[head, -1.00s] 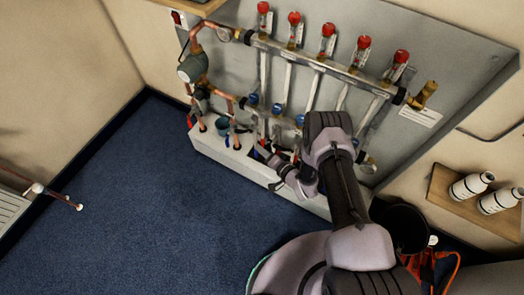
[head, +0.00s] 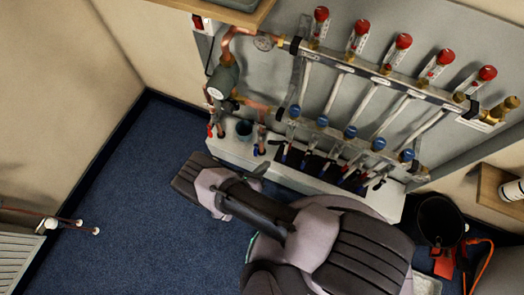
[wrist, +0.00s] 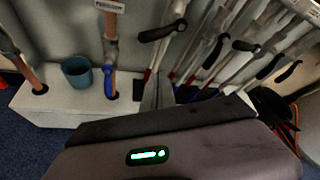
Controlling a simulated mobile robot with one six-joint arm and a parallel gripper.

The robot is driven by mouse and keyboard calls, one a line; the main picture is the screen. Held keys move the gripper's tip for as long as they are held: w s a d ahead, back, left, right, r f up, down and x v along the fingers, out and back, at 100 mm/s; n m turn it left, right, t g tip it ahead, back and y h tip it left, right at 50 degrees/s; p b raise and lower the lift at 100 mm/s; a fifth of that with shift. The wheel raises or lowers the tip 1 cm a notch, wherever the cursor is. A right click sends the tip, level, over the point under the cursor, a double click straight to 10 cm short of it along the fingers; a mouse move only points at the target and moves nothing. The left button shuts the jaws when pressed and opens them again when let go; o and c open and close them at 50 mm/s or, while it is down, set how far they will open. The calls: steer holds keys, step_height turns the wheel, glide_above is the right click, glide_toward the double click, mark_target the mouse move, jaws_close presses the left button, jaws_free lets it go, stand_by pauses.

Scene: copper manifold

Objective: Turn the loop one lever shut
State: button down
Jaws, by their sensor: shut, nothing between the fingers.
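The manifold's loop levers form a row of small dark handles under the blue caps, above the white box, in the head view. The leftmost lever of the row (head: 285,152) is small there, and I cannot read any loop number. In the wrist view, several black lever handles show, the left one (wrist: 162,32) lying sideways across its pipe. My gripper (wrist: 160,98) is shut and empty, pointing towards the pipes below these handles. In the head view my gripper (head: 258,171) is low, just in front of the white box, partly hidden by my wrist. I see no contact with a lever.
A blue-grey cup (wrist: 77,72) stands on the white box (wrist: 48,103), beside a copper pipe with a blue lever (wrist: 108,84). A black bucket (head: 440,220) stands at the right. Blue carpet (head: 130,190) is clear at the left.

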mark_target(277, 143)
steer(key=b+x, duration=0.3)
steer(key=x, duration=0.5)
steer(key=r, duration=0.1)
steer(key=w+a+r, duration=0.1)
steer(key=r, duration=0.1)
steer(key=shift+w+a+r, duration=0.1)
steer(key=shift+a+r, duration=0.05)
